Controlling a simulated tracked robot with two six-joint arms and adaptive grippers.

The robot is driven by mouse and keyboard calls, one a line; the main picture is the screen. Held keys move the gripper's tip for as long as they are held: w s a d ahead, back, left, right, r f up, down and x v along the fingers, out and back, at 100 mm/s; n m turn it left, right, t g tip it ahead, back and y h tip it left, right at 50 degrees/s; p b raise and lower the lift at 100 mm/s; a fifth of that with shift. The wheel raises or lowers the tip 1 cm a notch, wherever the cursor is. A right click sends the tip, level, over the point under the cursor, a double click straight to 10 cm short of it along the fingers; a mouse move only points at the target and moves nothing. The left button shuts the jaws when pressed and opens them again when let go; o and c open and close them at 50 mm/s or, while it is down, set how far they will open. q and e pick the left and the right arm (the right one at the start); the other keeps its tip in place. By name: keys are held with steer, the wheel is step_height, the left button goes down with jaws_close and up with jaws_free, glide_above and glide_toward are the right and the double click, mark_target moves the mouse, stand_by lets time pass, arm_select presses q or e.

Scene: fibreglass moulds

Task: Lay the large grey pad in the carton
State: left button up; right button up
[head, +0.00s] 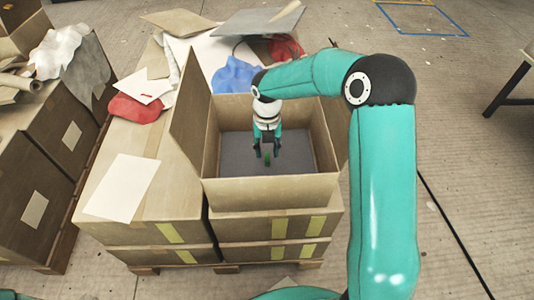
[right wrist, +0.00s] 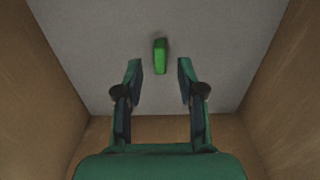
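The open carton (head: 265,193) stands on the stacked boxes in the middle of the head view. The large grey pad (head: 235,150) lies flat in it and covers the visible floor. The pad (right wrist: 100,60) also fills the space between the carton walls in the right wrist view. A small green grip (right wrist: 160,56) stands up from the pad. My right gripper (head: 267,155) reaches down into the carton. In the right wrist view the right gripper (right wrist: 158,72) is open and empty, its fingers apart, with the green grip just beyond the fingertips. My left gripper is out of view.
The carton's walls stand close around my right gripper. A closed box (head: 170,205) with a white sheet (head: 122,187) is at left. Blue cloth (head: 237,76), red cloth (head: 150,108) and loose boards lie behind. Bare floor is at right.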

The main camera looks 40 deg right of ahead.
mark_target(267, 157)
step_height(267, 157, up, 8)
steer(key=p, duration=0.1)
steer(key=shift+r+p, duration=0.25)
steer(key=shift+p, duration=0.15)
